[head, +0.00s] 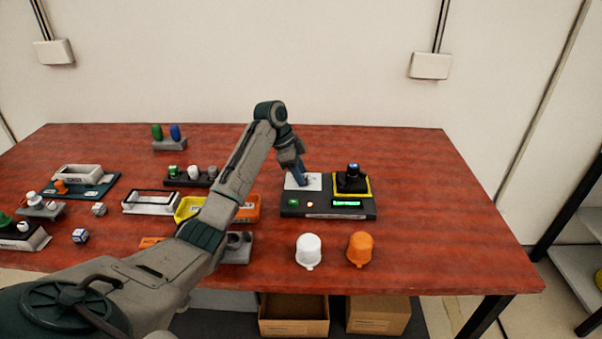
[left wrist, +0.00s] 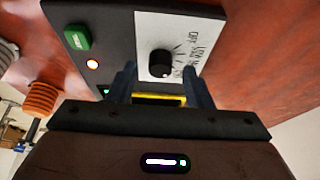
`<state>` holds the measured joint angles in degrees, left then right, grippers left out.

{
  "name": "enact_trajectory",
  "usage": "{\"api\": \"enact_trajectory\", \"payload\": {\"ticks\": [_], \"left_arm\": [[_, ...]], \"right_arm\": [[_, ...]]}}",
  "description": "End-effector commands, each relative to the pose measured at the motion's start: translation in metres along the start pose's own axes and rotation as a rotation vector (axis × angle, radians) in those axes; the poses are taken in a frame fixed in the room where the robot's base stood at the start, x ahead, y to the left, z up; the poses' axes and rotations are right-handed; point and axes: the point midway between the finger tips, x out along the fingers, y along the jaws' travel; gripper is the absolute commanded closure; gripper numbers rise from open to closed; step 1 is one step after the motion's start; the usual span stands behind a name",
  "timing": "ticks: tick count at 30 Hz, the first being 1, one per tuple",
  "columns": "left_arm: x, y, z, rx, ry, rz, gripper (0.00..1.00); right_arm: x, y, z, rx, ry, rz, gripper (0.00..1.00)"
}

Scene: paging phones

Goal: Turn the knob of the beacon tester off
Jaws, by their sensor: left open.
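The beacon tester (head: 328,213) is a dark box on the red table, with a white dial plate (head: 313,182) at its back left. In the left wrist view its black round knob (left wrist: 160,63) sits on the white plate (left wrist: 180,30), with printed labels and tick marks beside it. I cannot tell clearly which mark it points to. My left gripper (head: 303,181) reaches down over the plate and hides the knob in the head view. In the left wrist view the open fingers (left wrist: 159,80) stand on either side of the knob's near edge, and I cannot tell whether they touch it.
The tester also carries a green button (head: 292,202), a lit orange lamp (head: 310,205), a green display (head: 346,203) and a black blue-topped device (head: 352,181) on a yellow-edged pad. White (head: 309,250) and orange (head: 360,248) caps stand in front. The table's right side is clear.

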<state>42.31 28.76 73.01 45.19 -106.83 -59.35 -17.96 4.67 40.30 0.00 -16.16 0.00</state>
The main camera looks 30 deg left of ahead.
Motion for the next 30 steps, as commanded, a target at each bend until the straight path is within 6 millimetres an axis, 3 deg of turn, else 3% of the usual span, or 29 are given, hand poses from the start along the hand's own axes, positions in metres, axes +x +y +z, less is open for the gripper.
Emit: {"api": "enact_trajectory", "payload": {"ticks": [12,19,30], "left_arm": [[0.011,0.0,0.0,0.001,0.0,0.0,0.54],[0.01,0.0,0.0,0.0,0.0,0.0,0.97],[0.008,0.001,-0.001,-0.046,-0.001,-0.017,0.99]], "right_arm": [[0.0,0.0,0.003,0.0,0.001,0.0,0.64],[0.0,0.0,0.002,0.0,0.002,0.0,0.64],[-0.012,0.0,0.001,0.001,0.003,-0.001,0.64]]}}
